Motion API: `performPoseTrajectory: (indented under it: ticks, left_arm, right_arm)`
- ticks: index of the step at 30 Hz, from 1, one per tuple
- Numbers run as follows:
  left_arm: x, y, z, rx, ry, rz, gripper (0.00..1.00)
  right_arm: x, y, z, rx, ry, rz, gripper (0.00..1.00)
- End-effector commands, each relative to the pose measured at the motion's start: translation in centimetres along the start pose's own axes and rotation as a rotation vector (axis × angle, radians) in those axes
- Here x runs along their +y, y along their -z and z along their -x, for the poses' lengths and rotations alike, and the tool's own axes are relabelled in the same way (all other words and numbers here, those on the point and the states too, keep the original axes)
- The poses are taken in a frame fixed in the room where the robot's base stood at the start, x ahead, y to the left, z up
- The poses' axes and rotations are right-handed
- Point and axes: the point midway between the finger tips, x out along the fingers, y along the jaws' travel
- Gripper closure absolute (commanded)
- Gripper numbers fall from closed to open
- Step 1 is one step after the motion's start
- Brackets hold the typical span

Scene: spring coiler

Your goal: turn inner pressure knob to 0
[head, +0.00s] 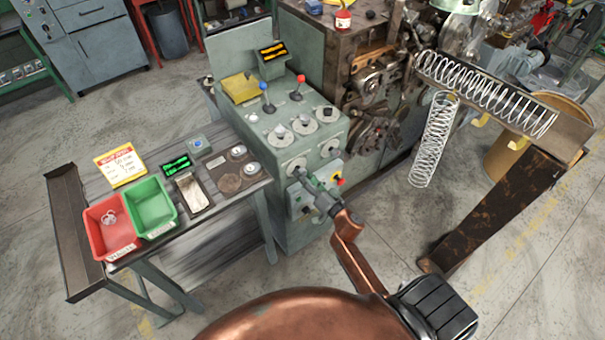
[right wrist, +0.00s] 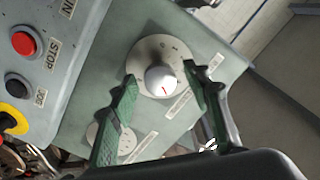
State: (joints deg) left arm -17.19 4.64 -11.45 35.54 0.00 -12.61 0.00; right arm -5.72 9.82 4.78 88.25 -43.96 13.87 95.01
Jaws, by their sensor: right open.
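In the right wrist view a round white knob (right wrist: 160,81) with a short red mark sits on a pale round dial plate (right wrist: 150,52) on a green-grey panel. In the head view the left front dial plate (head: 294,164) is beside my right gripper (head: 302,178). My right gripper (right wrist: 166,84) is open, its two green fingers on either side of the knob. I cannot tell whether either finger touches it. The labels beside the dial are too small to read. My left gripper is not in view.
A second dial (right wrist: 112,140) lies close to the left finger. A control box with a red stop button (right wrist: 23,43) is at the left. In the head view, levers (head: 298,90) stand on the cabinet top, and a side table with red (head: 110,228) and green bins (head: 152,208) stands left.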

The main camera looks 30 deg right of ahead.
Motion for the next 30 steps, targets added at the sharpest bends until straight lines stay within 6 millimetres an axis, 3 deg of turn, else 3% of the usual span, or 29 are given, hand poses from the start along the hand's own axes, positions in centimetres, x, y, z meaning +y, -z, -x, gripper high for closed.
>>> performPoseTrajectory:
  ticks: [4,13,30]
  left_arm:
    - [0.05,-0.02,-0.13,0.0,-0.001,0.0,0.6]
    - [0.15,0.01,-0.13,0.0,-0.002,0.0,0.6]
    - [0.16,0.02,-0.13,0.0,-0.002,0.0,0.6]
  right_arm:
    - [0.04,-0.06,-1.21,-0.001,-0.001,0.0,0.56]
    - [0.0,-0.04,-1.47,-0.001,-0.001,0.0,0.56]
    - [0.03,-0.04,-1.42,-0.001,-0.001,0.0,0.94]
